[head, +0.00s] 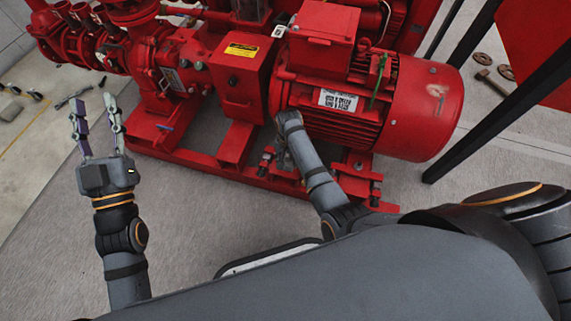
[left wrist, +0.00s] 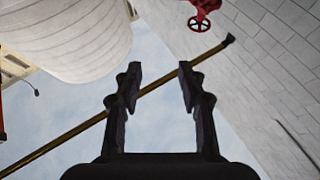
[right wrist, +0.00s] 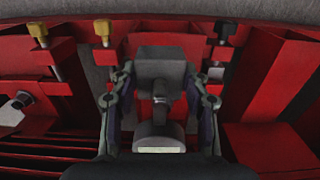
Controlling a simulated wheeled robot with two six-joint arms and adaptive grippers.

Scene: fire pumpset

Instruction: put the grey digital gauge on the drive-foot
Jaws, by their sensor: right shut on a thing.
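My right gripper (right wrist: 160,105) is shut on the grey digital gauge (right wrist: 160,66), which has a blocky grey body, a short stem and a rounded lower part between the fingers. In the head view my right gripper (head: 284,158) is low beside the red motor (head: 425,105), close to its feet on the red base frame. The gauge is mostly hidden there by the arm. I cannot tell whether the gauge touches the frame or which foot is the drive-foot. My left gripper (head: 98,125) is open and empty, raised over the floor at the left.
Bolts with yellow heads (right wrist: 103,33) stand on the red frame (head: 235,145) around the gauge. Red pump pipework (head: 165,70) is at the back left. Dark struts (head: 505,105) and loose tools (head: 492,82) are at the right. Grey floor is clear in front.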

